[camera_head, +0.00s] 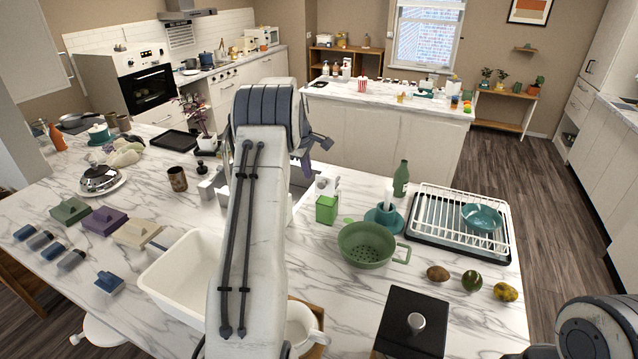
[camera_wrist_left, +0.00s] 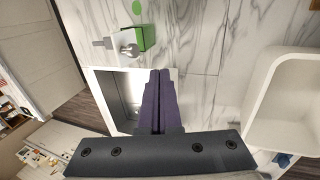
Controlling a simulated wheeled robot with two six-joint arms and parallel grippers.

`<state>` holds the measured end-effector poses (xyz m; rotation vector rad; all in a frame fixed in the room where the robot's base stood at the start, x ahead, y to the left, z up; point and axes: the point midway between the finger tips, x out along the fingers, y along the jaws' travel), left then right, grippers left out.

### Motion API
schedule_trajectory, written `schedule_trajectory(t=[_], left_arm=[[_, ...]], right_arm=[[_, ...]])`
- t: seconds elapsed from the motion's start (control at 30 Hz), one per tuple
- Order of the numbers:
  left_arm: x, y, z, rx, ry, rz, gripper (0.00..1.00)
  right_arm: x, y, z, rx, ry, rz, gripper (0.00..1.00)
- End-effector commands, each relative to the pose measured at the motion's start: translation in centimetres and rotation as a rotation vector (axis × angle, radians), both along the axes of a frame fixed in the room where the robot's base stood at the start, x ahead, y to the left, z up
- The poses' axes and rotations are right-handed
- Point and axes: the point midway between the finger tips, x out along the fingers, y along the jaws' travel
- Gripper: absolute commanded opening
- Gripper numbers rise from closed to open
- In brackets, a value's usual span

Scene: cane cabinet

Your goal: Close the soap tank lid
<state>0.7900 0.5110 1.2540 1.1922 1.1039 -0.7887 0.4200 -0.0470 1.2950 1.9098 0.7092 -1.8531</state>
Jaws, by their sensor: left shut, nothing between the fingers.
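I cannot tell for certain which thing is the soap tank. A small green box (camera_head: 326,209) with pale items behind it stands on the counter by the sink. In the left wrist view a green box (camera_wrist_left: 147,37) shows beside a white block with a round silver part (camera_wrist_left: 128,48); no lid can be made out clearly. My left gripper (camera_head: 306,164) is partly hidden behind my arm. Its dark purple fingers (camera_wrist_left: 160,76) are shut and empty, over the sink's edge and apart from the green box. My right gripper is out of view.
The sink (camera_wrist_left: 112,98) lies beside my left fingers. A white basin (camera_head: 180,275), a green colander (camera_head: 366,246), a dish rack (camera_head: 421,236) and a black box with a silver knob (camera_head: 396,337) stand on the marble counter (camera_head: 345,292).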

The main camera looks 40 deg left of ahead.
Motion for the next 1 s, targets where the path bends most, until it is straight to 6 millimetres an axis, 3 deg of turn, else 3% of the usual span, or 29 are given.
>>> schedule_trajectory(t=[0.03,0.37,0.43,0.6,1.0], left_arm=[[0.4,-0.1,-1.6,0.000,0.001,-0.004,0.00],[2.7,0.2,-8.6,0.000,0.001,-0.008,0.00],[3.7,0.5,-7.4,0.002,-0.001,-0.009,0.00],[5.2,1.0,-7.7,0.002,0.001,-0.007,0.00],[6.3,1.3,-8.2,0.002,0.000,-0.006,0.00]], right_arm=[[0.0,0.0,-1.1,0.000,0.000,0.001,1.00],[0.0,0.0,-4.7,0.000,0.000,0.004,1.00],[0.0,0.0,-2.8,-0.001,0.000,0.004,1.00],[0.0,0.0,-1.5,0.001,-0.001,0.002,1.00],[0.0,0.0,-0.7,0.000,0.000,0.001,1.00]])
